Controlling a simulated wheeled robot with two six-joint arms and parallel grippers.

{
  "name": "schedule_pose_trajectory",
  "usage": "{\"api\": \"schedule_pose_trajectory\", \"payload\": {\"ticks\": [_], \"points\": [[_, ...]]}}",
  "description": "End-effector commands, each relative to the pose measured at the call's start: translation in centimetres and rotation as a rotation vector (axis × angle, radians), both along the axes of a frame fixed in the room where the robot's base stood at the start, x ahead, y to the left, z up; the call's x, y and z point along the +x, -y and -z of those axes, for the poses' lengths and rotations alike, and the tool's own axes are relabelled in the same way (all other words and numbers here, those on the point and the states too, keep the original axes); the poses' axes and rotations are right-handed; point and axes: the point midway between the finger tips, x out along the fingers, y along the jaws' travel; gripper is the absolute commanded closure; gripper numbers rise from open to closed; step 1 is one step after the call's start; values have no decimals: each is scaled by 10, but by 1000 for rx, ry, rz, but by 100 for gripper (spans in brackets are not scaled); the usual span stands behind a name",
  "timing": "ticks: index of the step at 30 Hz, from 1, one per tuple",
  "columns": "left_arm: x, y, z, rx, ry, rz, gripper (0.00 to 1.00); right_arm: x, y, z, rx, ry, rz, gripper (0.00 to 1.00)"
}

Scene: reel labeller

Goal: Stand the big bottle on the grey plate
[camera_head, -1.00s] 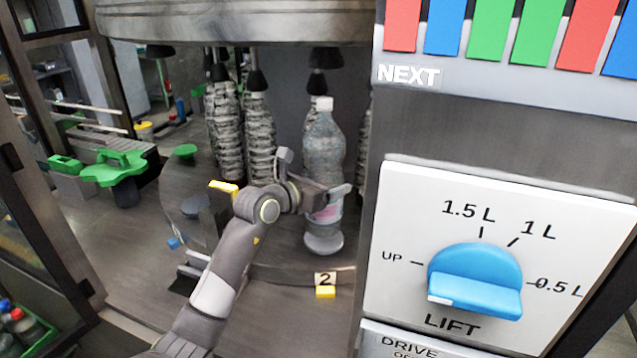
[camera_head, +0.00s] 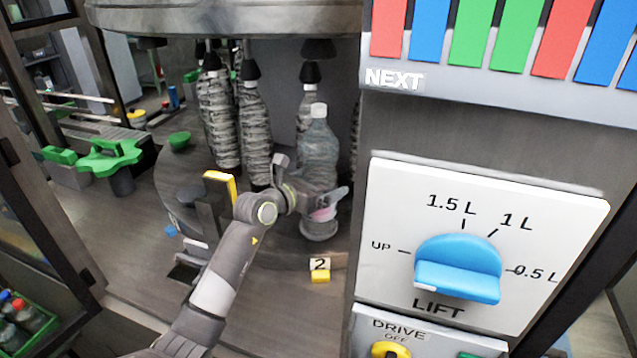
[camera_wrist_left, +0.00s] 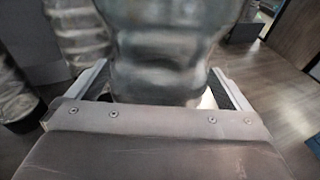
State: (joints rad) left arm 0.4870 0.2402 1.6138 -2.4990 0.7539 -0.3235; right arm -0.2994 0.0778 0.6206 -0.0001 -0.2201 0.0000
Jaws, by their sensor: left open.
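The big clear bottle (camera_head: 319,160) with a white cap stands upright on the round grey surface (camera_head: 275,250) of the machine, behind the number 2 marker. The edge of a separate plate under its base is not clear. My left gripper (camera_head: 325,203) is at the lower half of the bottle, with its jaws open around it. In the left wrist view the bottle (camera_wrist_left: 165,50) fills the space between the two fingers (camera_wrist_left: 165,88), and contact cannot be told. My right gripper is not in view.
Several dark bell heads (camera_head: 249,70) hang over ribbed bottles (camera_head: 256,135) behind. The number 2 marker (camera_head: 320,272) is in front. A control panel (camera_head: 390,180) with a blue lift knob (camera_head: 458,268) blocks the right. A green star wheel (camera_head: 115,158) is at the left.

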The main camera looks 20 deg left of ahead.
Motion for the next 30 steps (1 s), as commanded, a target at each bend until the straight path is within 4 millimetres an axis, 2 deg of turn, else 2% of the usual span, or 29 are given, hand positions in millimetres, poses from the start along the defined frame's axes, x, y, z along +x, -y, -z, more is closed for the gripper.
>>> {"api": "schedule_pose_trajectory", "payload": {"ticks": [8, 24, 30], "points": [[-8, -5, -2, 2, 1, -1, 0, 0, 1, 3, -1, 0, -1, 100], [-85, -36, -18, 5, 2, 0, 0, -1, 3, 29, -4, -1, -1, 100], [-104, -44, -23, 3, 0, -1, 0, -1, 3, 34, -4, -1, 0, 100]]}}
